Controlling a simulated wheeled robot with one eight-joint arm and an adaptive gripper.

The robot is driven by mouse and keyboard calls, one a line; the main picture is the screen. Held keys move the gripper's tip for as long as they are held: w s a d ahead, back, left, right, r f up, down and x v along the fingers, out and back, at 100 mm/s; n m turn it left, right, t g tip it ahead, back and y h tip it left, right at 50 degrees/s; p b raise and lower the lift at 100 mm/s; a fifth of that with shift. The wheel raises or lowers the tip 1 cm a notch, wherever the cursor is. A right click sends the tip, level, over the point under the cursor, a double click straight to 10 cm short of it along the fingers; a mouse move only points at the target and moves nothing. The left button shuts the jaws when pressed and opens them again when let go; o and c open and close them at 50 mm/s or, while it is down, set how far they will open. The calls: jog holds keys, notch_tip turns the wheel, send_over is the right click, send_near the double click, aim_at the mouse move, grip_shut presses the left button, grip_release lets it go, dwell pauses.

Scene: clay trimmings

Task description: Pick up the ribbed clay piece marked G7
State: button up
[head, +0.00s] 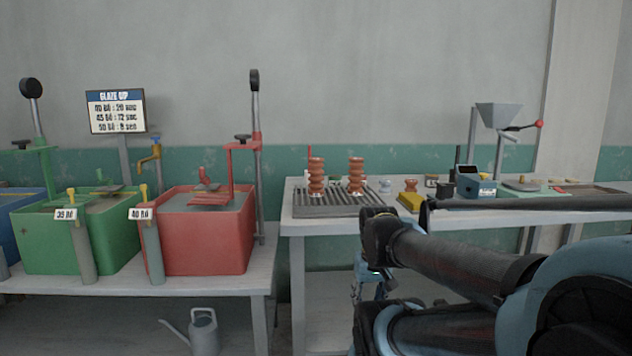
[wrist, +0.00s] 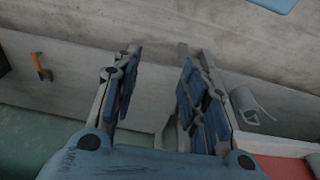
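Two reddish-brown ribbed clay pieces stand upright on a dark slatted rack (head: 335,207) in the head view: a left one (head: 316,177) and a right one (head: 356,175). I cannot read a G7 mark on either. Neither shows in the wrist view. My gripper (wrist: 159,65) is open in the wrist view, with nothing between its blue-padded fingers. In the head view, part of it (head: 367,284) shows low in front of the right table, below the rack and mostly hidden by my arm.
The rack stands at the left end of the right table (head: 299,229). A yellow block (head: 410,202), a dark blue device (head: 475,184) and a hopper (head: 499,115) are further right. Red (head: 215,240) and green (head: 105,241) glaze tubs stand left. A watering can (head: 203,333) is below.

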jog(key=shift+o, duration=0.2)
jog(key=o, duration=0.5)
jog(key=shift+s+r, duration=0.2)
jog(key=shift+r, duration=0.1)
jog(key=shift+o, duration=1.3)
jog(key=w+a+r+n, duration=0.1)
jog(key=w+r, duration=0.7)
jog(key=r, duration=0.3)
jog(key=w+a+r+n+y, duration=0.1)
jog(key=w+a+r+n, duration=0.1)
jog(key=w+r, duration=0.6)
notch_tip(320, 180, up, 3)
jog(key=shift+w+f+t, duration=0.1)
jog(key=shift+w+t, duration=0.15)
jog(key=shift+t, duration=0.05)
notch_tip(320, 180, up, 19)
jog(key=n+y, duration=0.2)
jog(key=n, duration=0.3)
send_over(313, 172)
jog(key=s+d, duration=0.1)
jog(key=d, duration=0.4)
jog(key=shift+m+t, duration=0.3)
jog(key=x, duration=1.7)
jog(key=shift+w+a, duration=0.1)
jog(key=shift+a, duration=0.1)
